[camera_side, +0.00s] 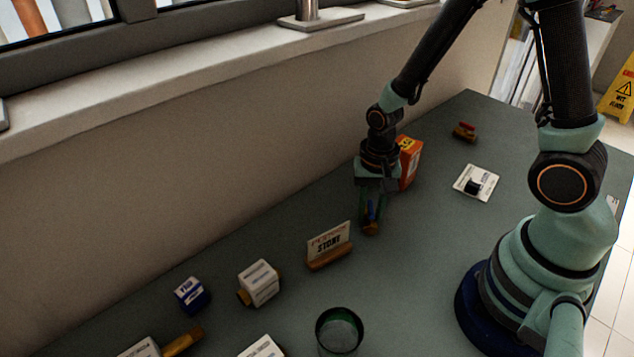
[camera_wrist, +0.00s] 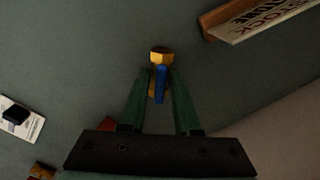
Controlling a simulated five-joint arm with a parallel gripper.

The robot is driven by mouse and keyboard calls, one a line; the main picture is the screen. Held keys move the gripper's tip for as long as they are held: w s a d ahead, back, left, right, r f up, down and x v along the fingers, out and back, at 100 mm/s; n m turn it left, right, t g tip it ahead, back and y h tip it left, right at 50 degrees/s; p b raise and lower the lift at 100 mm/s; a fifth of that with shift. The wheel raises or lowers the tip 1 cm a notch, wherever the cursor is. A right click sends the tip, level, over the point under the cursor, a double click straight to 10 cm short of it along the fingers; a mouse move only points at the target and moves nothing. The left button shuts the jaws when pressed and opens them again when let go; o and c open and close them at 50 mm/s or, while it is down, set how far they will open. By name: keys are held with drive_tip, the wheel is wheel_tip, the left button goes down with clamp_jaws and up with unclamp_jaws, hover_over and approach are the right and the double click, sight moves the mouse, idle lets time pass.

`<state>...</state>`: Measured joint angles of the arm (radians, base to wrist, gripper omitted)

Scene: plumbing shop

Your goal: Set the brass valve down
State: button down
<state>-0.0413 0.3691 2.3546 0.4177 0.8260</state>
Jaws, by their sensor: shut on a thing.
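The brass valve (camera_wrist: 160,57) with a blue lever (camera_wrist: 160,84) is between the green fingers of my gripper (camera_wrist: 158,90) in the wrist view. My gripper is shut on it. In the side view my gripper (camera_side: 371,215) points down over the grey-green table, with the brass end of the valve (camera_side: 370,228) at the fingertips. The valve is at or just above the table; I cannot tell whether it touches. The fingers hide part of the valve.
A card in a wooden holder (camera_side: 329,250) stands left of my gripper. An orange box (camera_side: 409,163) is close behind it. A white card with a black part (camera_side: 476,183) lies to the right. A dark cup (camera_side: 339,331) and small boxes (camera_side: 259,283) are nearer the front.

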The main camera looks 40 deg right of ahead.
drive_tip(key=shift+f, duration=0.15)
drive_tip(key=c, duration=0.6)
unclamp_jaws()
wheel_tip(320, 180, up, 12)
wheel_tip(320, 180, up, 10)
drive_tip(key=r+n+t, duration=0.1)
drive_tip(key=n+t, duration=0.4)
drive_tip(key=n, duration=0.3)
hover_over(371, 207)
drive_tip(key=s+d, duration=0.1)
drive_tip(key=shift+s+d+r+n+t, duration=0.1)
drive_tip(key=shift+s+r+n+t, duration=0.2)
drive_tip(key=shift+r+n, duration=0.15)
